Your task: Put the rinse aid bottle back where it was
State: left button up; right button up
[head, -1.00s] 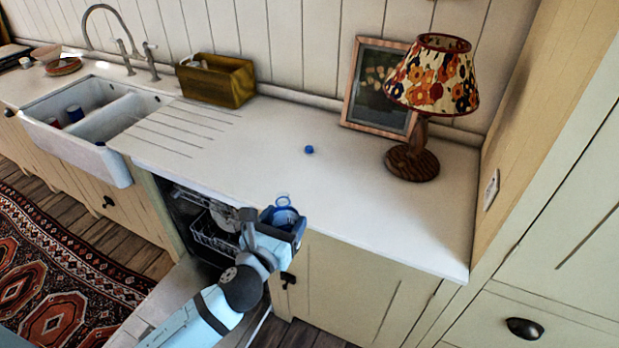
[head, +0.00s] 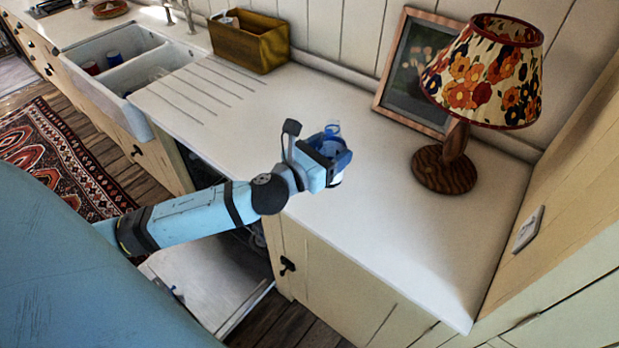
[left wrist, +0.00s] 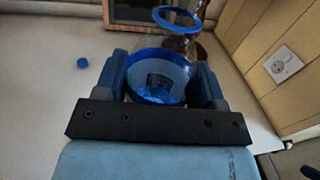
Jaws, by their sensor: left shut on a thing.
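My left gripper (head: 328,152) is shut on the rinse aid bottle (left wrist: 160,82), a pale, see-through bottle with blue parts and a blue ring at its top. In the head view the gripper and bottle are over the worktop (head: 380,240); most of the bottle is hidden by the gripper, and I cannot tell whether it touches the top. The cap does not show in the head view now. My right gripper is not in view.
A lamp (head: 445,170) with a flowered shade and a framed picture (head: 415,75) stand at the back right. A wooden box (head: 250,45) is at the back left, near the sink (head: 130,75). The dishwasher door (head: 205,285) hangs open below. The front right worktop is clear.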

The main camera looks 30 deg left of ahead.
pick_arm(q)
jog(key=shift+w+a+r+m+g+h+b, duration=2)
jog(key=shift+w+a+r+m+g+h, duration=1.25)
jog(key=shift+a+h, duration=1.8)
jog(key=shift+m+t, duration=0.35)
jog(key=shift+m, duration=0.1)
jog(key=f, duration=0.9)
jog(key=f+p, duration=0.1)
jog(key=f, duration=0.8)
jog(key=shift+w+a+f+p, duration=0.2)
jog(key=shift+f+p, duration=0.05)
jog(key=shift+p, duration=0.05)
jog(key=shift+f, duration=0.3)
jog(key=shift+f+b, duration=0.2)
jog(key=shift+b, duration=0.1)
jog(key=o, duration=1)
jog(key=shift+o, duration=0.2)
